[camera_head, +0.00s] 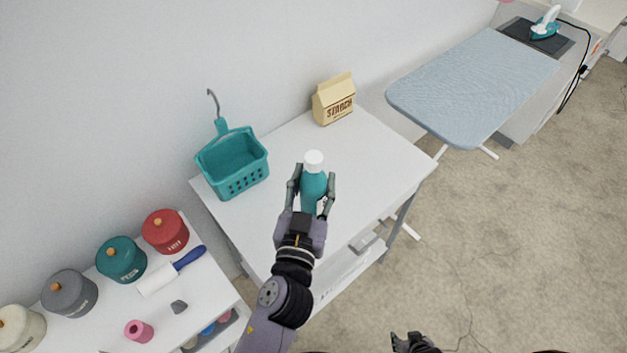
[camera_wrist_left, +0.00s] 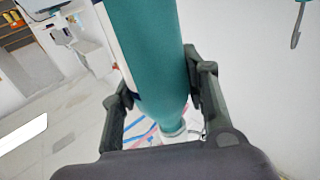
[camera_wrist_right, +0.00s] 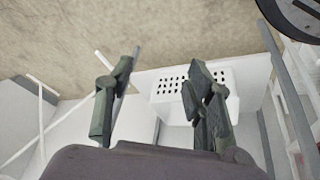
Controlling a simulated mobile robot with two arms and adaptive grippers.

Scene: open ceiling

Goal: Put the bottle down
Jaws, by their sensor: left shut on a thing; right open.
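The teal bottle (camera_head: 313,183) with a white cap is upright in the head view, over the white table (camera_head: 385,165). My left gripper (camera_head: 311,192) is shut on the bottle, with a finger on each side of it. In the left wrist view the bottle (camera_wrist_left: 150,60) fills the middle between the fingers. I cannot tell whether its base touches the table. My right gripper (camera_wrist_right: 160,100) is open and empty, low near the floor; only its tip shows at the bottom edge of the head view.
A teal basket with a hook (camera_head: 232,165) stands at the table's left corner, and a starch carton (camera_head: 334,100) at the back. A blue ironing board (camera_head: 475,85) is to the right. A lower shelf with canisters (camera_head: 122,260) is at left. The table's right part is clear.

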